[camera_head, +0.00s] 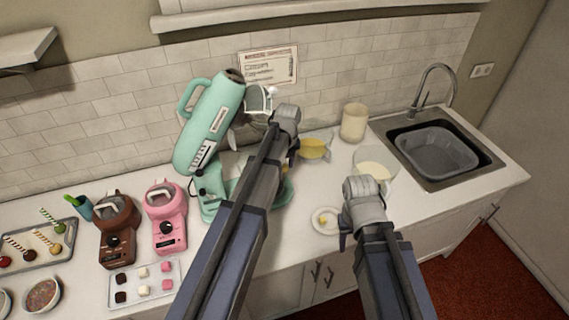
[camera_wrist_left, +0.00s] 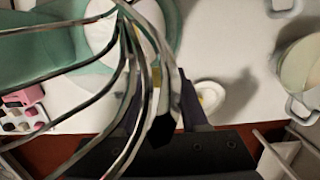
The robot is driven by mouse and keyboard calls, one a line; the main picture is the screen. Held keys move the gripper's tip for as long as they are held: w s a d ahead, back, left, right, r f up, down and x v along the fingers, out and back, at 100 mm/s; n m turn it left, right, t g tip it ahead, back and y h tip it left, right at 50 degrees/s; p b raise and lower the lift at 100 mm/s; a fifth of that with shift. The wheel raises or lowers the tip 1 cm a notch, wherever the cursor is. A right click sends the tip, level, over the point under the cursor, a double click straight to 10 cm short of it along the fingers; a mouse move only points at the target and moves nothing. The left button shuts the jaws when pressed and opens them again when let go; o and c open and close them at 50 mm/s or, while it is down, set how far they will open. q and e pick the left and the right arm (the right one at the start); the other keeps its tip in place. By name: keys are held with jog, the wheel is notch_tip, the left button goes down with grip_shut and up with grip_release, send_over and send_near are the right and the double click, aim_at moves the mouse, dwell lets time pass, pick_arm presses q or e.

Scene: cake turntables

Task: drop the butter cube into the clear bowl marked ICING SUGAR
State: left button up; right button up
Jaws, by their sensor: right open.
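A small yellow butter cube (camera_head: 323,218) sits on a white saucer (camera_head: 333,229) near the counter's front edge; the saucer also shows in the left wrist view (camera_wrist_left: 208,88). A clear bowl (camera_head: 391,163) with pale contents stands behind my right gripper; its label is not readable. My right gripper (camera_head: 347,226) is open, just right of the saucer and apart from the cube. My left gripper (camera_head: 290,146) is over the mixer area, its fingers mostly hidden by its arm. In the left wrist view, whisk wires cross in front of its dark fingers (camera_wrist_left: 160,105), hiding its grip.
A mint stand mixer (camera_head: 211,122) with its head tilted up stands by my left arm. A bowl of yellow contents (camera_head: 315,149) and a cream canister (camera_head: 354,122) stand behind. Pink (camera_head: 165,217) and brown (camera_head: 116,230) machines are at left, a sink (camera_head: 436,152) at right.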

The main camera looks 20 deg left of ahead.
pick_arm(q)
jog(key=shift+o, duration=0.8)
notch_tip(320, 180, up, 8)
jog(key=p, duration=0.8)
jog(key=shift+s+d+r, duration=0.15)
jog(key=shift+s+d, duration=0.15)
jog(key=shift+s, duration=0.15)
jog(key=s+d+f+n+b, duration=0.6)
jog(key=s+f+n+b, duration=0.3)
jog(key=s+n, duration=0.2)
jog(key=s+d+f+n+g+b, duration=0.1)
jog(key=s+d+f+n+b, duration=0.5)
jog(key=s+f+n+b, duration=0.4)
jog(key=s+n, duration=0.2)
jog(key=n, duration=0.2)
jog(key=shift+d+f+g, duration=0.2)
jog(key=shift+d+g, duration=0.1)
jog(key=shift+d, duration=0.05)
